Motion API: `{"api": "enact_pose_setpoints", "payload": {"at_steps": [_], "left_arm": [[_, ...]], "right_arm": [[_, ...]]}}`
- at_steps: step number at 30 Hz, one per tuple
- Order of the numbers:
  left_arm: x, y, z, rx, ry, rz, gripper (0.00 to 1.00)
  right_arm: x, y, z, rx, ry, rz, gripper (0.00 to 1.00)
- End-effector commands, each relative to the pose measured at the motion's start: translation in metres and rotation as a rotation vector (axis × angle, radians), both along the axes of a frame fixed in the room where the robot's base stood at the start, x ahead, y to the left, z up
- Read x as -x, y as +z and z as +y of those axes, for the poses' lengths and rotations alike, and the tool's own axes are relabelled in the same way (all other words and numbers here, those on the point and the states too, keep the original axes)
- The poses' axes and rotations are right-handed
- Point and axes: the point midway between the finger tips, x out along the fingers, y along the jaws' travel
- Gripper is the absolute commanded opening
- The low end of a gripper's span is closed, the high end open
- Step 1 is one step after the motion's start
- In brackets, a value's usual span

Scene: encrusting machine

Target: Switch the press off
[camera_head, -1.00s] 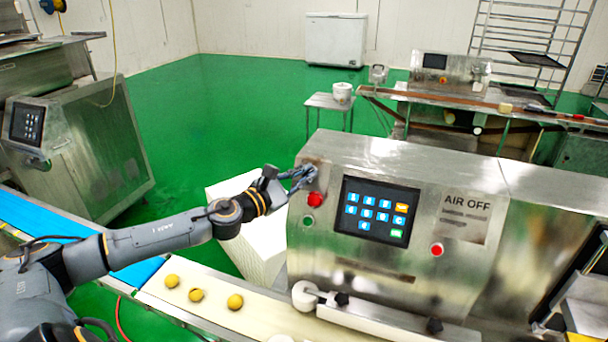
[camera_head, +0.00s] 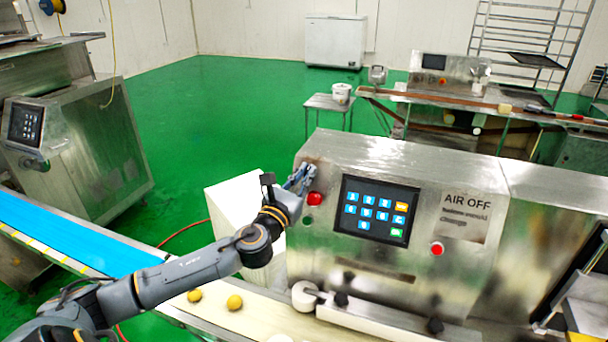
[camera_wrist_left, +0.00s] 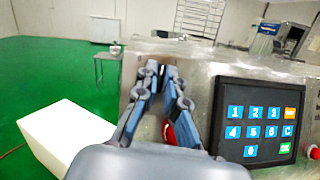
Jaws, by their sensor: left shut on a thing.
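The press (camera_head: 420,165) is a steel machine with a keypad screen (camera_head: 375,210), which also shows in the left wrist view (camera_wrist_left: 256,122). A red button (camera_head: 314,198) and a dark green button (camera_head: 308,220) sit left of the screen. Another red button (camera_head: 437,249) sits to its right. My left gripper (camera_head: 303,174) is at the press's upper left corner, just above the left red button. In the left wrist view its fingers (camera_wrist_left: 160,72) are close together on a small switch at that corner, mostly hidden by them. My right gripper is out of view.
A conveyor belt (camera_head: 255,312) with yellow balls (camera_head: 234,302) runs below my left arm. A white block (camera_head: 232,195) stands left of the press. A label reading AIR OFF (camera_head: 466,216) is on the press's right side. Green floor (camera_head: 240,110) lies open behind.

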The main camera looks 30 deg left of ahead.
Motion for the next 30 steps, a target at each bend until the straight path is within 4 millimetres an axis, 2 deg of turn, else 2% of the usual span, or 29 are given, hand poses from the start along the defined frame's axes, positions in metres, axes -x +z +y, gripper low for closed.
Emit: {"api": "enact_pose_setpoints", "payload": {"at_steps": [18, 30], "left_arm": [[-0.002, 0.003, -0.004, 0.513, 0.261, -0.122, 0.0], [-0.002, 0.003, -0.005, 0.754, 0.386, -0.181, 0.0]], "right_arm": [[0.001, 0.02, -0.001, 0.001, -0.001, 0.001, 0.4], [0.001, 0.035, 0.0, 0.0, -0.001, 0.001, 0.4]]}}
